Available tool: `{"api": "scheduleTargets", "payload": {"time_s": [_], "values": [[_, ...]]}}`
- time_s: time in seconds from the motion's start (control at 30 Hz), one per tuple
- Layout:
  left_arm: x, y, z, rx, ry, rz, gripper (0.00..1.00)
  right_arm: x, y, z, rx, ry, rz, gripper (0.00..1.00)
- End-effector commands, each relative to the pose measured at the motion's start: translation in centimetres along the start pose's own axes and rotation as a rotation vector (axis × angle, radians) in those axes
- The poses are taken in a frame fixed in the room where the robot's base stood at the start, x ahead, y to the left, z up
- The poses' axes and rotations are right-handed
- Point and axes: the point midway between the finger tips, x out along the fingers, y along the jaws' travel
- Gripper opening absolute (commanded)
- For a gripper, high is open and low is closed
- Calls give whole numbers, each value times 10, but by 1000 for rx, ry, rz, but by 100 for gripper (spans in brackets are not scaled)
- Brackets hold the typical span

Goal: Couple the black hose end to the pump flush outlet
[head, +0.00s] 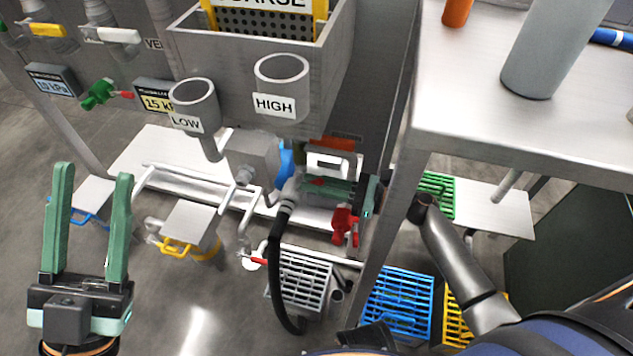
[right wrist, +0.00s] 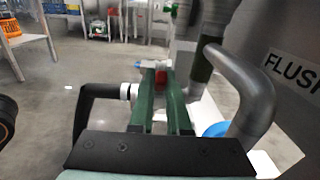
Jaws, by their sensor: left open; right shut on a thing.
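The black hose (head: 275,262) hangs in a loop below the pump area in the head view, its upper end running up to a grey collar (head: 287,205). My right gripper (head: 303,185) comes in from the right and is shut at this hose end. In the right wrist view the hose (right wrist: 88,105) bends to a white collar (right wrist: 126,91) beside the green fingers (right wrist: 160,80), with a red part between them. A grey bent pipe (right wrist: 245,75) stands by a "FLUSH" label (right wrist: 291,70). Whether the hose end touches an outlet is hidden. My left gripper (head: 92,200) is open and empty.
"LOW" (head: 195,105) and "HIGH" (head: 281,90) grey cups stand above the pump area. A steel table (head: 470,120) is at the right. Grey (head: 300,282), blue (head: 397,303) and yellow (head: 455,325) crates sit on the floor.

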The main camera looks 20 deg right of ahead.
Motion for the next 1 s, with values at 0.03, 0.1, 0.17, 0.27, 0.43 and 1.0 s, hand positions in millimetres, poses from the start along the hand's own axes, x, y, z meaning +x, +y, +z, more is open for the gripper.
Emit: {"api": "scheduleTargets", "payload": {"time_s": [0.03,0.1,0.17,0.27,0.43,1.0], "values": [[0,0,0,0,0,0,50,0,0,0,0,1,0,0],[0,0,0,-1,0,0,50,0,0,0,0,1,0,0],[0,0,0,-1,0,-1,50,0,0,0,0,1,0,0],[0,0,0,-1,0,-1,50,0,0,0,0,1,-1,0],[6,-4,-7,-6,1,-5,50,0,5,2,-48,-3,-52,0],[6,-5,-7,-6,6,-7,50,2,17,-3,-277,1,-270,0]]}}
